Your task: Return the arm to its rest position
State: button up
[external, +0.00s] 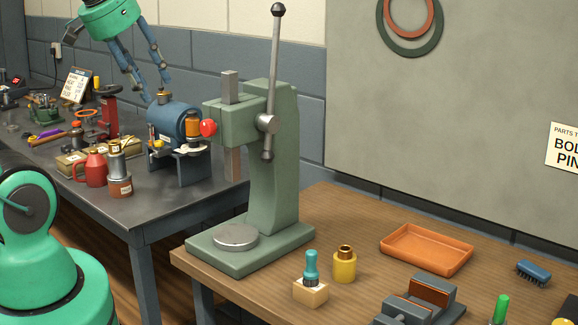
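My gripper (157,90) is at the upper left, at the end of my green arm, and points down. Its two blue-grey fingers are spread apart, and I see nothing held between them. The fingertips appear just above and left of a blue rounded casing (180,122) on a dark stand on the grey bench. My arm's green base is at the lower left; the links between are out of view.
A tall green arbor press (272,170) stands on the wooden table (335,205), right of the casing. The grey bench (150,205) holds a red can (96,172), a red stand (110,115) and several small parts. An orange tray (427,249) lies farther right.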

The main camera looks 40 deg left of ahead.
jog(key=shift+f+b, duration=2.2)
jog(key=shift+f, duration=0.6)
